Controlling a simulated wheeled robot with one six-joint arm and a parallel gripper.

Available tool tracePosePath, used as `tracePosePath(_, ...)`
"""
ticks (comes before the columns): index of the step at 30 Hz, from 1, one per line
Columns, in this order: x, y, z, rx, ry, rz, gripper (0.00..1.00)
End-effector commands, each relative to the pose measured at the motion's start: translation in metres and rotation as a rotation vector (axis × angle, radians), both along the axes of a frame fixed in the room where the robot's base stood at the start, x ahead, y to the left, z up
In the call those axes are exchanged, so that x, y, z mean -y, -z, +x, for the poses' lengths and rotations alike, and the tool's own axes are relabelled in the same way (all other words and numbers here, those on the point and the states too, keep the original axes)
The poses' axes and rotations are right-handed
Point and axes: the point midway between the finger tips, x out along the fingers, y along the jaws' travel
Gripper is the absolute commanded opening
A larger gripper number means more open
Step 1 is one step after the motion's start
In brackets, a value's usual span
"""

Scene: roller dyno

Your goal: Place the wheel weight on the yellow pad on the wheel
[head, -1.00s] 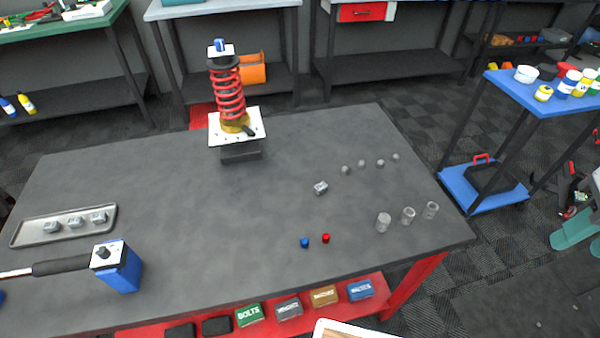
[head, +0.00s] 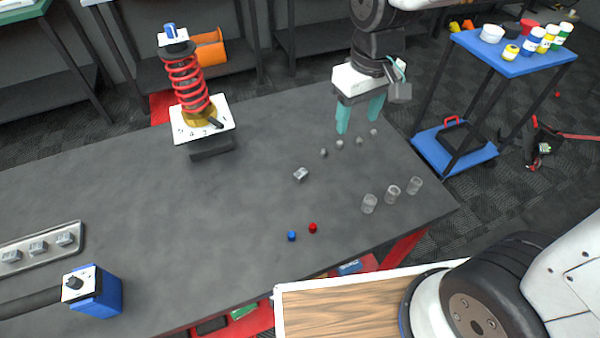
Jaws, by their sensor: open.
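My gripper (head: 360,120) hangs open with teal fingers pointing down over the far right of the grey table. Nothing shows between its fingers. A small silver block (head: 301,174), possibly the wheel weight, lies alone on the table, to the left of and nearer than my gripper. Three similar blocks (head: 38,247) sit in a metal tray (head: 77,226) at the left; I cannot tell which block is meant.
A red coil spring (head: 187,82) stands on a white plate at the back. Several small grey pieces (head: 340,143) lie near my gripper, with three grey cylinders (head: 392,191) nearer. A blue cap (head: 291,236), a red cap (head: 313,228) and a blue box (head: 97,292) sit in front.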

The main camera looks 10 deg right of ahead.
Motion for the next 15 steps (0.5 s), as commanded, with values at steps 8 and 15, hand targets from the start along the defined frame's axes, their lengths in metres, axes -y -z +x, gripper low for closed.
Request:
tracePosePath(8, -0.076, 0.091, 0.039, -0.038, -0.200, -0.016, 0.56)
tracePosePath(15, -0.100, 0.125, 0.045, -0.045, -0.260, -0.019, 0.56)
